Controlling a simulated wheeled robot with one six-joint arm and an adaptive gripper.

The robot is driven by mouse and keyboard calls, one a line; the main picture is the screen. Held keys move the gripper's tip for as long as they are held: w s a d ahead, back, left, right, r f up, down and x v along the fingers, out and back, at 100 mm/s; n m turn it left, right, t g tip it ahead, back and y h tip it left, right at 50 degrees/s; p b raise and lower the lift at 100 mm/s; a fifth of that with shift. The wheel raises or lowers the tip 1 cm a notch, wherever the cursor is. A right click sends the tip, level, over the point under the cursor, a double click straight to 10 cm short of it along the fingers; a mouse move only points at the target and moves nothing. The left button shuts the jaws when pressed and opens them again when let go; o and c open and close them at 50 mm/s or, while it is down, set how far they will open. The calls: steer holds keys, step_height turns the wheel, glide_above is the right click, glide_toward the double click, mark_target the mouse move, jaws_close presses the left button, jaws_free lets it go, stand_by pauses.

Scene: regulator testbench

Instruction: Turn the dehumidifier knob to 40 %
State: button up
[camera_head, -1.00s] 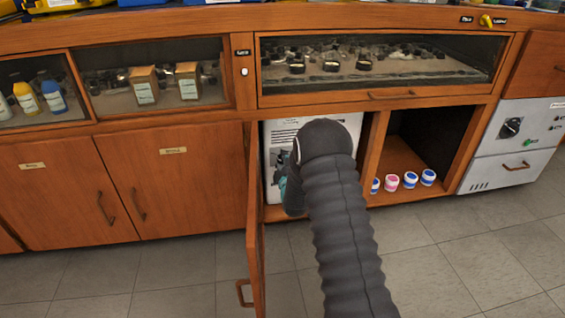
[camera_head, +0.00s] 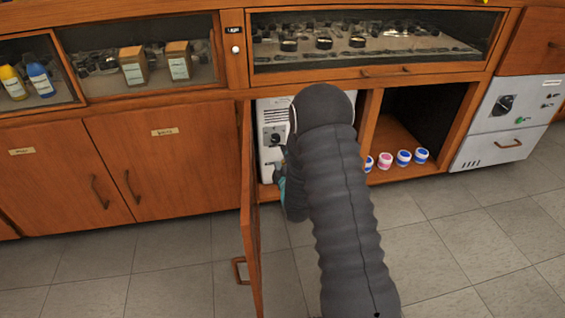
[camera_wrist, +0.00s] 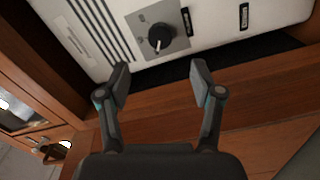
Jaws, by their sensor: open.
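A white appliance (camera_head: 268,112) with a black knob (camera_head: 276,139) on a grey plate stands inside the open cabinet compartment. It fits the dehumidifier, but its label is too small to read. In the wrist view, the knob (camera_wrist: 160,37) shows at the top with a pale pointer mark; I cannot read the setting. My gripper (camera_wrist: 160,78) is open and empty, its two fingers spread below the knob and apart from it. In the head view my arm hides most of the gripper and the appliance's right part.
The open wooden door (camera_head: 250,210) stands just left of my arm. A divider (camera_head: 371,130) separates the neighbouring compartment, where small jars (camera_head: 403,158) stand in front. Another white unit (camera_head: 500,120) with a black knob is at the right. The floor right of my arm is clear.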

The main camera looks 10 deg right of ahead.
steer(key=shift+s, duration=1.1)
steer(key=s+f+m+g, duration=0.4)
steer(key=f+g, duration=0.2)
steer(key=f, duration=0.5)
steer(key=s+m+g, duration=0.4)
steer(key=s+g, duration=0.1)
steer(key=s, duration=0.3)
steer(key=s+r+m+p, duration=0.2)
steer(key=s+r, duration=0.7)
steer(key=r, duration=0.5)
steer(key=s+r+m+g+p, duration=0.1)
steer(key=s+r+p, duration=0.4)
steer(key=s+r, duration=0.5)
steer(key=s+r+m+p, duration=0.3)
steer(key=s+r, duration=0.6)
steer(key=r, duration=1.1)
steer(key=shift+s+r+p, duration=0.2)
steer(key=shift+s+p, duration=0.15)
steer(key=shift+s, duration=0.05)
